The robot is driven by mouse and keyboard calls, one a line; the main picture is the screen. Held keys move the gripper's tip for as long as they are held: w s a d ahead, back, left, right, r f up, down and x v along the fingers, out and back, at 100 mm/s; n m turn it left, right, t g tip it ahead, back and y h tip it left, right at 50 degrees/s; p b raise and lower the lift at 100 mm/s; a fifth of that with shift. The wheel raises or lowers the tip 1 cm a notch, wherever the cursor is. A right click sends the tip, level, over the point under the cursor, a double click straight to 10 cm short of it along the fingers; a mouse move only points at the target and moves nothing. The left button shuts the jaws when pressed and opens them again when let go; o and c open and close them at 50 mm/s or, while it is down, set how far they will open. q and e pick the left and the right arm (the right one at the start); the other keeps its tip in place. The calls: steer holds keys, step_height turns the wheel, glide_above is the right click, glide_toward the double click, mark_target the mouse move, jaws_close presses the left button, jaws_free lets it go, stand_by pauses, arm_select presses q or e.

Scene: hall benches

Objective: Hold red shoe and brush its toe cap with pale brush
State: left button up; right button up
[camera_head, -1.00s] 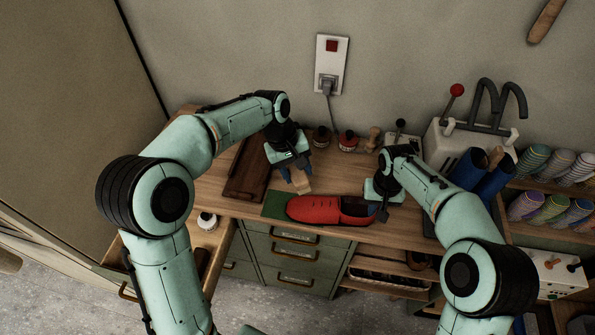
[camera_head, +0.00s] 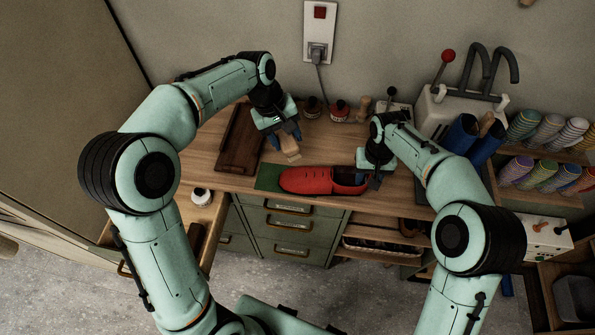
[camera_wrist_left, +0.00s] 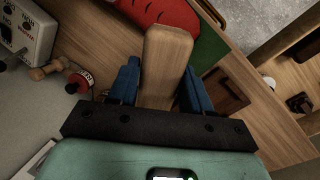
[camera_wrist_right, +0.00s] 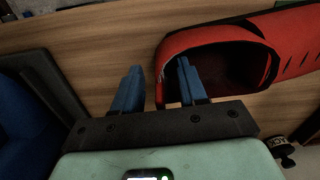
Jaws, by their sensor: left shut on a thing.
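The red shoe (camera_head: 305,180) lies on the bench, toe to the left, its toe end over a green mat (camera_head: 267,178). My left gripper (camera_head: 285,140) is shut on the pale wooden brush (camera_wrist_left: 166,62), which points down just above and behind the shoe's toe half. In the head view the brush (camera_head: 290,151) appears apart from the shoe. Its bristles cannot be made out. My right gripper (camera_wrist_right: 158,85) is at the shoe's heel with its fingers apart. One finger reaches over the shoe's opening (camera_wrist_right: 225,70), the other is outside the heel.
A dark brown wooden tray (camera_head: 238,150) lies left of the mat. Small red-labelled jars (camera_head: 339,109) stand along the wall. A grey-white machine (camera_head: 447,110) and blue tubes (camera_head: 463,134) stand to the right. An open drawer (camera_head: 207,215) juts out at the front left.

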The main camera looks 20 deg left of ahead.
step_height(320, 180, up, 12)
steer(key=shift+r, duration=0.1)
stand_by(0.4)
